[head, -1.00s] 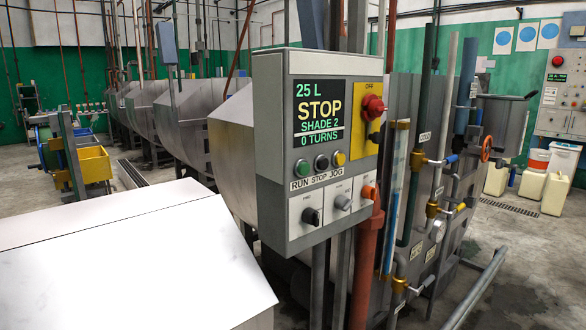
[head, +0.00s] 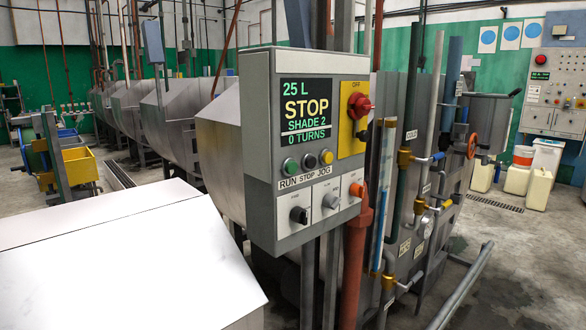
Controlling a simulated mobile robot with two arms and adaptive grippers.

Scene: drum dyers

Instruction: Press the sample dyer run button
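The near control panel (head: 262,150) is a grey box on a post in the middle of the head view. Its screen (head: 306,112) reads 25 L, STOP, SHADE 2, 0 TURNS. Below the screen is a row of three buttons. The green run button (head: 290,166) is at the left above the word RUN. The dark stop button (head: 309,161) is in the middle and the yellow jog button (head: 326,157) is at the right. Neither of my grippers is in view.
A red knob (head: 359,105) sits on a yellow OFF plate right of the screen. Below are black, grey and orange knobs. A pale metal surface (head: 110,260) fills the lower left. Pipes and valves stand close at the right. Another panel (head: 557,95) is at the far right.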

